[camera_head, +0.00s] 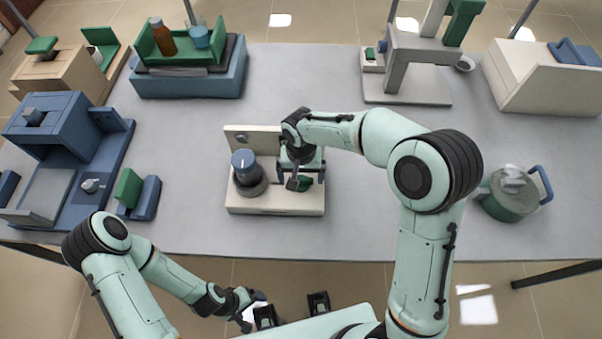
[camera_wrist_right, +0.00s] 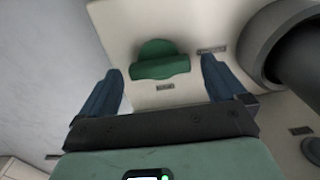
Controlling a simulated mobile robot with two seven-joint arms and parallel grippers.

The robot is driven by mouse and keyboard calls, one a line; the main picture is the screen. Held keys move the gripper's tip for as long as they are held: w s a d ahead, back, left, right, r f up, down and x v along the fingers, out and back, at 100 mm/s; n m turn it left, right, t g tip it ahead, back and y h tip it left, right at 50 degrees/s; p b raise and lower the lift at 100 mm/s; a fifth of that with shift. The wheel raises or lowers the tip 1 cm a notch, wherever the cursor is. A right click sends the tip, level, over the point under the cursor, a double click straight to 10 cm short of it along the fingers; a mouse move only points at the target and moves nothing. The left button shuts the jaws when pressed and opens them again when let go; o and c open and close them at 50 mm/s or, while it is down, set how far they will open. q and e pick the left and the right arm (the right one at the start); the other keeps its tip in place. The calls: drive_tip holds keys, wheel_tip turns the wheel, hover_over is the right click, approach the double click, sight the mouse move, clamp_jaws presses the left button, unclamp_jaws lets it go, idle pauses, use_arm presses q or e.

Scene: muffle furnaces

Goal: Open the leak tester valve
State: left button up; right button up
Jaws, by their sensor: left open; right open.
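The leak tester (camera_head: 262,209) is a cream base with a raised back panel, near the middle of the table. A dark cylinder with a blue top (camera_head: 243,160) stands on its left part. A green valve knob (camera_head: 306,184) sits on its right part, partly hidden by my right gripper. My right gripper (camera_head: 301,178) is open above the knob. In the right wrist view the green knob (camera_wrist_right: 160,66) shows between and beyond the two blue fingers, with a gap on each side. My left gripper (camera_head: 254,310) is open and empty, below the table's front edge.
A blue device (camera_head: 75,150) stands at the left. A blue box with a green tray (camera_head: 190,80) is at the back left. A grey press stand (camera_head: 405,85) and a cream box (camera_head: 540,85) are at the back right. A green pot (camera_head: 510,195) stands right. Table around the tester is clear.

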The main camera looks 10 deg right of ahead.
drive_tip(key=c, duration=1.1)
drive_tip(key=shift+o, duration=0.2)
use_arm(q)
drive_tip(key=shift+f, duration=0.15)
use_arm(e)
drive_tip(key=shift+m, duration=0.3)
drive_tip(key=m+b, duration=0.1)
drive_tip(key=m, duration=0.1)
drive_tip(key=shift+m, duration=0.3)
drive_tip(key=m+b, duration=0.1)
drive_tip(key=m, duration=0.2)
drive_tip(key=shift+d+m, duration=0.1)
drive_tip(key=shift+m, duration=0.2)
drive_tip(key=m, duration=0.2)
drive_tip(key=shift+s+m, duration=0.1)
drive_tip(key=shift+m, duration=0.3)
drive_tip(key=m, duration=0.2)
drive_tip(key=shift+m, duration=0.3)
use_arm(q)
drive_tip(key=shift+s+f+p, duration=0.35)
drive_tip(key=shift+f+p, duration=0.05)
drive_tip(key=shift+f, duration=0.2)
use_arm(e)
drive_tip(key=m, duration=0.5)
drive_tip(key=shift+s+r+m, duration=0.1)
drive_tip(key=shift+s+m, duration=0.05)
drive_tip(key=shift+m, duration=0.15)
